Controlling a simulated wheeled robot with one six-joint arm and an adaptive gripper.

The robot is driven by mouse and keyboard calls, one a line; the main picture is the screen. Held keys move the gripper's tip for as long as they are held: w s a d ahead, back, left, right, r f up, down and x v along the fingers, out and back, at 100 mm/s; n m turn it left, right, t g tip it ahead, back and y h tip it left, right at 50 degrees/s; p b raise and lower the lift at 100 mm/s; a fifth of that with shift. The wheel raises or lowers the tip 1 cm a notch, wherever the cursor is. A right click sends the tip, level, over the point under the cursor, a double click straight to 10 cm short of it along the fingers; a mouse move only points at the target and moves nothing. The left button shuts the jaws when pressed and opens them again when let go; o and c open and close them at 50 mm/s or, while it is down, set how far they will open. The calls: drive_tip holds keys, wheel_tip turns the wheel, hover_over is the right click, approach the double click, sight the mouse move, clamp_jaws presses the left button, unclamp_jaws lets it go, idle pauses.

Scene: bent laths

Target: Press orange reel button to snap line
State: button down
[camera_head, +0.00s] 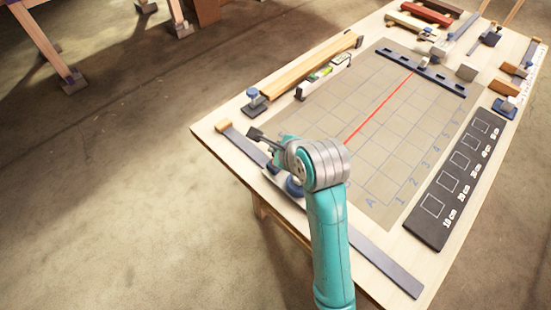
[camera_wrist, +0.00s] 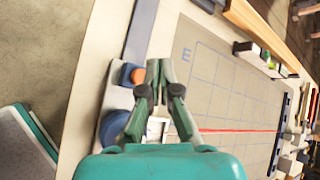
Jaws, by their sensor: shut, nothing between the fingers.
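The orange button (camera_wrist: 138,76) sits on a blue round part (camera_wrist: 128,72) in the wrist view, just left of my fingertips. I cannot tell whether they touch it. My gripper (camera_wrist: 160,70) is shut and empty; in the head view its dark fingers (camera_head: 258,136) point left over the near left side of the table. A red line (camera_head: 378,108) lies straight across the gridded mat (camera_head: 385,185); it also shows in the wrist view (camera_wrist: 235,130). The line's near end is hidden behind my wrist in the head view. The orange button cannot be made out in the head view.
A dark rail (camera_head: 425,70) crosses the mat's far end. A black board with marked squares (camera_head: 462,180) lies right of the mat. A wooden lath (camera_head: 310,68) and a level (camera_head: 323,77) lie along the left. A grey strip (camera_head: 385,262) runs along the near edge.

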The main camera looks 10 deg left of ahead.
drive_tip(key=shift+r, duration=1.65)
